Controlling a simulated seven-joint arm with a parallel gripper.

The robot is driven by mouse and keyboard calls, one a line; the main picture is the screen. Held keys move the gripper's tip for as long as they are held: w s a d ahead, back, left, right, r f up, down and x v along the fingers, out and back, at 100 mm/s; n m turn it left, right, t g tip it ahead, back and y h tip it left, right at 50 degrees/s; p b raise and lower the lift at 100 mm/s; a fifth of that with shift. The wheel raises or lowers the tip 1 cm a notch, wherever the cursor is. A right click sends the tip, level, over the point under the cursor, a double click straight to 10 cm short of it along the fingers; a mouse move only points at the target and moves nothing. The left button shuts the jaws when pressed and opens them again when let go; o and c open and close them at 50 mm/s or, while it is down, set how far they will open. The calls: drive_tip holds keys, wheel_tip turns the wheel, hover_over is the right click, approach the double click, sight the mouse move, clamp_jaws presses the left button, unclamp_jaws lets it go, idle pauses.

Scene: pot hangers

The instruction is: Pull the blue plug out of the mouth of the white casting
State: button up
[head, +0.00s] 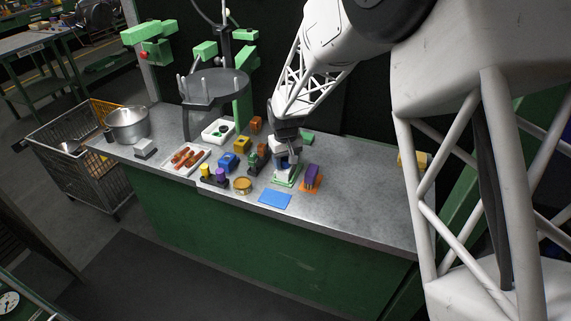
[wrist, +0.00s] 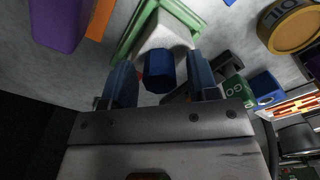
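The white casting (wrist: 166,36) stands in a green frame (wrist: 133,35) on the bench, and its lower part shows under my arm in the head view (head: 284,178). The dark blue hexagonal plug (wrist: 158,66) sits at the mouth of the casting, facing the wrist camera. My gripper (wrist: 160,82) is open, with one finger on each side of the plug. A gap shows between each finger and the plug, so it does not look gripped. In the head view my gripper (head: 285,158) largely hides the plug and the casting's top.
A purple block on an orange base (head: 311,180) stands close right of the casting. A blue plate (head: 275,199) lies in front, and a brass tin (head: 242,186) and several small blocks stand left.

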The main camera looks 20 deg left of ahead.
sight(286, 158)
clamp_jaws()
drive_tip(key=shift+r, duration=1)
idle(1.3)
drive_tip(key=shift+w+r, duration=0.15)
drive_tip(key=shift+r, duration=0.5)
drive_tip(key=shift+r, duration=0.35)
drive_tip(key=shift+w+r, duration=0.2)
drive_tip(key=shift+r, duration=0.5)
drive_tip(key=shift+r, duration=0.15)
